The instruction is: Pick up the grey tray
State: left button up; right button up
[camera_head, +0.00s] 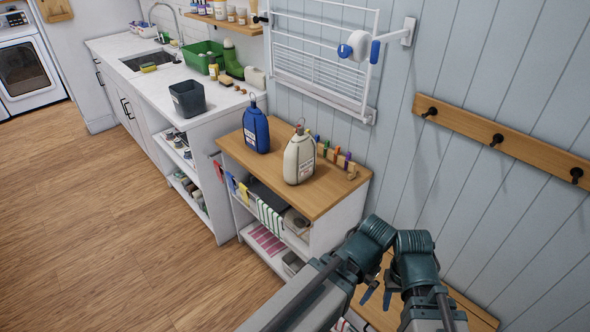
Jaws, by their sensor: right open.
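A dark grey open-topped container (188,98) stands upright on the white counter, near its right end, and is the closest match to a grey tray. A dark grey flat item (266,195) also shows on the shelf of the wooden-topped unit, partly hidden by hanging cloths. My right gripper (379,294) is at the lower right, with its jaws apart and nothing seen between them. It is well apart from the grey container, and the wooden-topped unit lies between them. My left gripper does not show.
The wooden-topped unit (318,194) holds a blue bottle (255,130), a cream bottle (298,160) and several clothes pegs. A bench (472,304) lies below wall pegs. The wooden floor (90,220) is clear at left.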

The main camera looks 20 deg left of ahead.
aim_at(256, 187)
jog(key=j+u, duration=0.1)
jog(key=j, duration=0.35)
jog(key=i+j, duration=0.15)
jog(key=j, duration=0.3)
jog(key=i+j+u, duration=0.15)
jog(key=j, duration=0.8)
jog(key=i+j+u, duration=0.15)
jog(key=j, duration=0.25)
jog(key=i+j, duration=0.15)
jog(key=j, duration=0.3)
jog(key=k+u, duration=0.05)
